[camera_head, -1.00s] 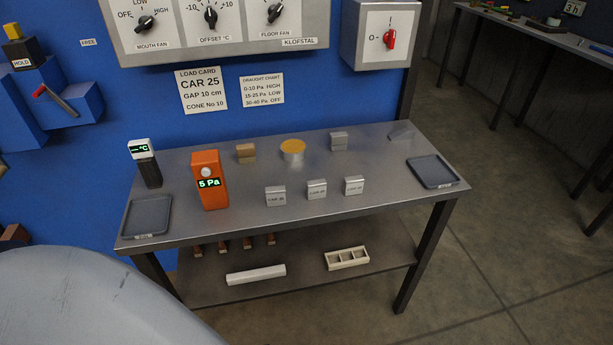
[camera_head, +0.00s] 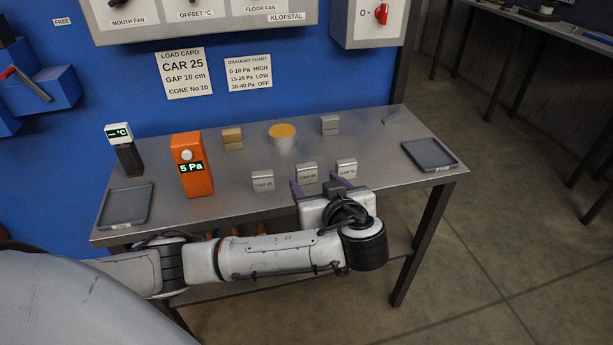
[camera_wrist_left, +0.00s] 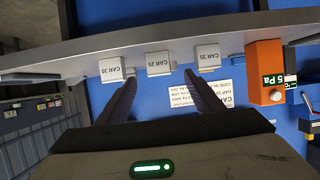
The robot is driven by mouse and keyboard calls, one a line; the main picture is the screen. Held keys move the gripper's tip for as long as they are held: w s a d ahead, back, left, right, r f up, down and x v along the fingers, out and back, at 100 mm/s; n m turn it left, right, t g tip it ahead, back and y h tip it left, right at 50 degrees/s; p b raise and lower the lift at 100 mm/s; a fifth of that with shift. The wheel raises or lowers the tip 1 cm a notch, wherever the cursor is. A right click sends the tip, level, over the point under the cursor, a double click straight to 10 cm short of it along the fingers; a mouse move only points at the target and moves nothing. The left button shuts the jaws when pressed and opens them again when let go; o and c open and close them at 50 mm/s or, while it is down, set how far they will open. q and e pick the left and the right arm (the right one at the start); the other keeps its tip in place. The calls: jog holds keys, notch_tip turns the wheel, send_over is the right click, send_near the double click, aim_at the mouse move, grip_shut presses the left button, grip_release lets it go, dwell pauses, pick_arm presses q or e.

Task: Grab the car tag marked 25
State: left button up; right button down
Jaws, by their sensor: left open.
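Three small silver tags stand in a row on the metal table (camera_head: 225,207). The middle tag reads CAR 25 (camera_head: 307,172); it also shows upside down in the left wrist view (camera_wrist_left: 158,62). The tag on the left in the head view reads CAR 35 (camera_head: 262,181), and the one on the right reads CAR 30 (camera_head: 346,168). My left gripper (camera_head: 319,186) is open and empty at the table's front edge. In the left wrist view its dark fingers (camera_wrist_left: 160,82) point towards the CAR 25 tag, one to each side and short of it. My right gripper is not seen.
An orange meter (camera_head: 191,165) reading 5 Pa and a thermometer (camera_head: 124,150) stand to the left. Trays lie at the left (camera_head: 124,207) and right (camera_head: 429,154) ends. A load card (camera_head: 184,72) reads CAR 25.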

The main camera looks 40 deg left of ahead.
aim_at(308, 171)
pick_arm(q)
jog(key=x, duration=0.4)
jog(key=shift+w+a, duration=0.1)
jog(key=shift+a, duration=0.1)
jog(key=shift+w+a, duration=0.2)
jog(key=x, duration=0.4)
jog(key=shift+w+a, duration=0.15)
jog(key=shift+w, duration=0.15)
jog(key=c, duration=1.2)
